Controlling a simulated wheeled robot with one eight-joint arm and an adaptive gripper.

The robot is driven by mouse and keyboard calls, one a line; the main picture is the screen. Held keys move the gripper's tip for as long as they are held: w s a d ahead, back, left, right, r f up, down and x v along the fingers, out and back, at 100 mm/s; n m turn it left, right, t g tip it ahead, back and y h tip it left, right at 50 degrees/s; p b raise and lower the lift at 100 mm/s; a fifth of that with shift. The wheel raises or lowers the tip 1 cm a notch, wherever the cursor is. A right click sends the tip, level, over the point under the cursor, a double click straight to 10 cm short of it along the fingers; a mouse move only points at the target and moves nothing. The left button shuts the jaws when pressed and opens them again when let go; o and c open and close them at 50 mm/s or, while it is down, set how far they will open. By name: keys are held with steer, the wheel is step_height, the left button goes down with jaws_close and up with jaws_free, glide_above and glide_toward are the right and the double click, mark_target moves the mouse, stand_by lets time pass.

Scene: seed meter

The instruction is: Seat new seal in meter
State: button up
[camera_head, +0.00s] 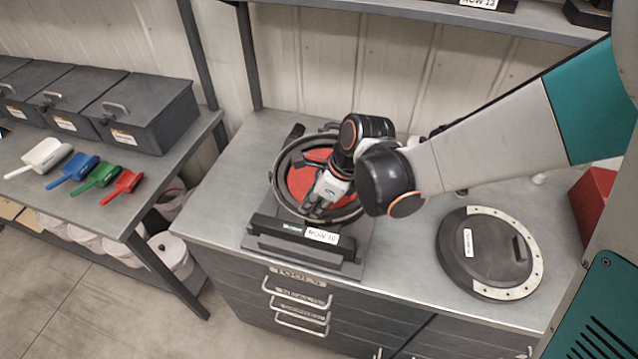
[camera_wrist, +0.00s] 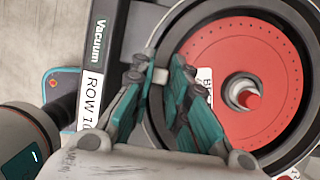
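The meter (camera_head: 352,268) stands on the bench, a dark round housing on a base marked "ROW 10" and "Vacuum". Its red disc (camera_head: 303,183) lies inside; the wrist view shows the disc (camera_wrist: 222,62) with small holes and a central hub (camera_wrist: 243,95). A dark ring (camera_head: 283,163) surrounds the disc; I cannot tell whether it is the seal or the housing rim. My gripper (camera_head: 316,207) is low over the meter's near side. In the wrist view my gripper (camera_wrist: 158,72) has its fingertips apart around a small light-grey piece at the rim; a grip is unclear.
A round dark lid (camera_head: 478,270) with a handle lies on the bench to the right. A red box (camera_head: 592,200) stands at the far right. A shelf edge (camera_head: 430,18) runs above the bench. Coloured scoops (camera_head: 97,175) and grey bins (camera_head: 150,115) are on the left table.

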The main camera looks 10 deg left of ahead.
steer(key=o, duration=0.5)
steer(key=shift+d+f, duration=0.15)
steer(key=shift+f, duration=0.25)
steer(key=shift+c, duration=0.2)
steer(key=shift+o, duration=0.4)
steer(key=shift+w+a+f, duration=0.2)
steer(key=shift+w+a, duration=0.05)
steer(key=shift+w, duration=0.05)
steer(key=shift+s+d+r, duration=0.1)
steer(key=shift+d+r, duration=0.05)
steer(key=shift+r, duration=0.2)
steer(key=shift+c, duration=0.5)
steer(key=shift+r+p, duration=0.45)
steer(key=shift+p, duration=0.15)
steer(key=shift+s+r+p, duration=0.1)
steer(key=shift+r+p, duration=2.8)
steer(key=shift+r, duration=1.4)
